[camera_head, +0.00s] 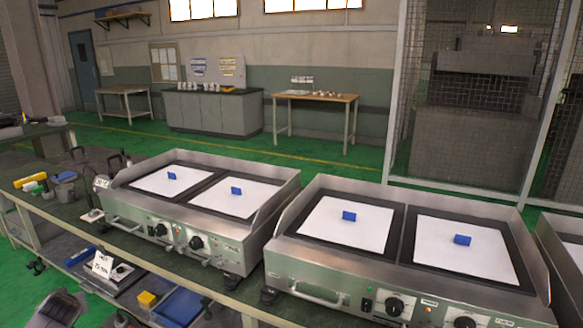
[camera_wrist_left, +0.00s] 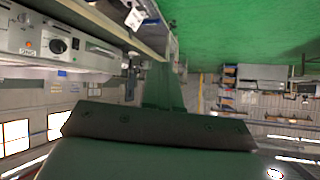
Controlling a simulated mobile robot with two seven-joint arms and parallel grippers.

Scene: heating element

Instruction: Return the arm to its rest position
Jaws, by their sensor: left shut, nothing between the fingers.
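In the left wrist view my left gripper (camera_wrist_left: 162,66) shows as a dark, narrow pair of fingers pointing away from a wide dark body. The fingers are together with nothing between them. It is clear of the worktop and the griddles, which lie off to the upper left of that view. A grey and dark part at the bottom left of the head view seems to be part of my left arm. My right gripper is in neither view.
Two steel double griddles, left (camera_head: 225,237) and right (camera_head: 335,280), stand on the long workbench (camera_head: 190,283). Each has two white plates with blue blocks, such as this block (camera_head: 349,216). Green floor (camera_head: 350,172) is open behind.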

